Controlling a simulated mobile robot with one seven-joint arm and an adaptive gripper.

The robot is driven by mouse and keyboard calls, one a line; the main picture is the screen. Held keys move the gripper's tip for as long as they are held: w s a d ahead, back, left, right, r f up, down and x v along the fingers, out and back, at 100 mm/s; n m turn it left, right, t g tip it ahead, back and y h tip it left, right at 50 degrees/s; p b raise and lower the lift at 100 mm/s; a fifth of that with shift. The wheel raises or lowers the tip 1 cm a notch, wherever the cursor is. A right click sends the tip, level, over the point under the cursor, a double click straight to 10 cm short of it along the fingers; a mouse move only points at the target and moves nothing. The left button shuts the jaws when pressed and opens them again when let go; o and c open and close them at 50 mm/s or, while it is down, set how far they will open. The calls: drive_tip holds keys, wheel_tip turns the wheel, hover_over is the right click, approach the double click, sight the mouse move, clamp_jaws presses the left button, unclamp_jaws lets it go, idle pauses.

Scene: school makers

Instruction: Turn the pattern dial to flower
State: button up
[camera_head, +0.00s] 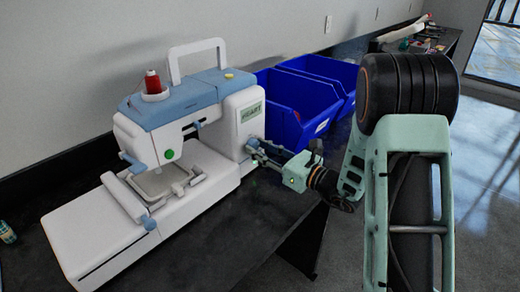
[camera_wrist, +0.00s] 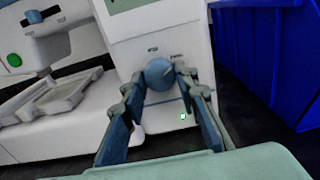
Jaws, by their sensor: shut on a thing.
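The white and blue sewing machine (camera_head: 190,105) stands on the dark table. Its small display (camera_head: 251,112) appears to read HEART. The round blue pattern dial (camera_wrist: 159,74) is on the machine's end face, below the display, with a light pointer line slanting to the upper right. My gripper (camera_wrist: 161,84) has its two fingers closed on either side of the dial. In the head view my gripper (camera_head: 258,150) reaches the machine from the right and hides the dial. The lettering beside the dial is too small to read.
Blue bins (camera_head: 300,105) stand behind and to the right of the machine, close to my gripper. A red thread spool (camera_head: 152,82) sits on top of the machine. A green button (camera_head: 169,154) is on its front. The wall (camera_head: 90,60) is behind.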

drive_tip(key=m+p, duration=0.2)
drive_tip(key=m, duration=0.1)
drive_tip(key=shift+r, duration=0.15)
drive_tip(key=m+p, duration=0.3)
drive_tip(key=shift+r+m+p, duration=0.1)
drive_tip(key=shift+m+p, duration=0.2)
drive_tip(key=m+p, duration=0.3)
drive_tip(key=shift+s+m+p, duration=0.1)
drive_tip(key=shift+m+p, duration=0.85)
drive_tip(key=shift+m, duration=0.05)
drive_tip(key=shift+f+m, duration=0.25)
drive_tip(key=shift+m, duration=0.05)
drive_tip(key=o, duration=1.2)
drive_tip(key=shift+c, duration=0.2)
